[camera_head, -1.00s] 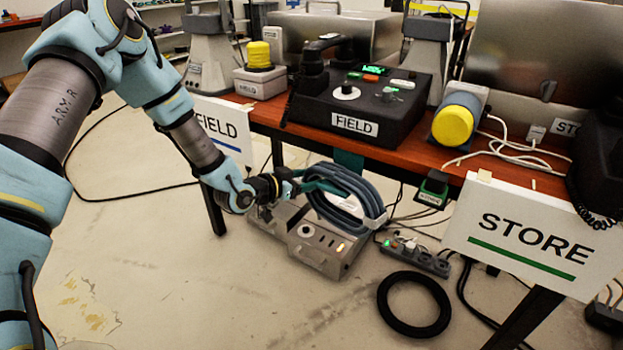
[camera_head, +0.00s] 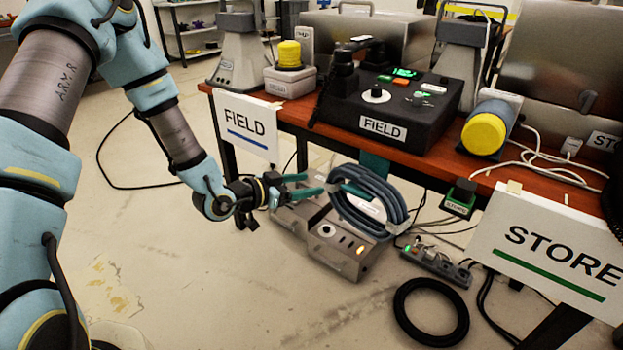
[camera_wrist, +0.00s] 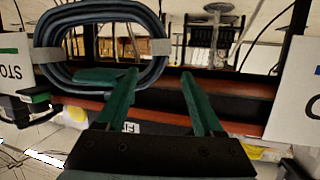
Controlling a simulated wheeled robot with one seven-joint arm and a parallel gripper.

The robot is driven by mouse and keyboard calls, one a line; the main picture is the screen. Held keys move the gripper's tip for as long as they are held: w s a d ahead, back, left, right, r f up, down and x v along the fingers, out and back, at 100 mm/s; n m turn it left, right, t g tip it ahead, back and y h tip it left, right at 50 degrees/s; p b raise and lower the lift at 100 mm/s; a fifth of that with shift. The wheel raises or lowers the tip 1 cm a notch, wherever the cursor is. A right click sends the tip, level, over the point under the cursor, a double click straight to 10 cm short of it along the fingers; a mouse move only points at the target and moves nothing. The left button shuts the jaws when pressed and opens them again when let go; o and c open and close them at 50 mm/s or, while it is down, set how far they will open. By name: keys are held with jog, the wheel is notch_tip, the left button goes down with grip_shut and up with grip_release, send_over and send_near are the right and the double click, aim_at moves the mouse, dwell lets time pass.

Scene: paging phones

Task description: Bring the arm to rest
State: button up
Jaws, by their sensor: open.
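My gripper (camera_head: 306,186) has teal fingers and sits at the left side of a blue-grey cable coil (camera_head: 398,194) in the head view. The fingers are apart with nothing held between them. In the wrist view my gripper (camera_wrist: 160,73) shows two spread fingers. The coil (camera_wrist: 48,50), with grey ties, is at upper left there, and the left fingertip overlaps its edge; I cannot tell whether they touch. The coil is in front of the table edge, near a teal piece (camera_head: 375,166) below the tabletop. My arm reaches in from the left.
The red-brown table (camera_head: 300,118) carries a black FIELD console (camera_head: 420,120) and a yellow-capped cylinder (camera_head: 484,134). FIELD (camera_head: 246,124) and STORE (camera_head: 545,248) signs hang in front. Grey boxes (camera_head: 340,258), a power strip (camera_head: 436,264) and a black ring (camera_head: 432,311) are below. Floor at left is mostly clear.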

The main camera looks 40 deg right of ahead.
jog(key=w+a+r+n+t+y, duration=0.2)
jog(key=w+a+n+t+y, duration=0.4)
jog(key=w+a, duration=0.8)
jog(key=s+a+r+n+g+y, duration=0.1)
jog(key=s+a+r+n+y, duration=0.2)
jog(key=a, duration=0.8)
jog(key=a+r+n+g+y, duration=0.1)
jog(key=a+r+n+y, duration=0.3)
jog(key=a, duration=0.7)
jog(key=s+a+r+n+g+y, duration=0.2)
jog(key=s+a+r+n, duration=0.15)
jog(key=s+a, duration=0.4)
notch_tip(320, 180, up, 22)
jog(key=s+p, duration=0.1)
jog(key=p, duration=2.1)
jog(key=shift+d+g, duration=0.15)
jog(key=shift+g, duration=0.15)
jog(key=shift+n, duration=0.25)
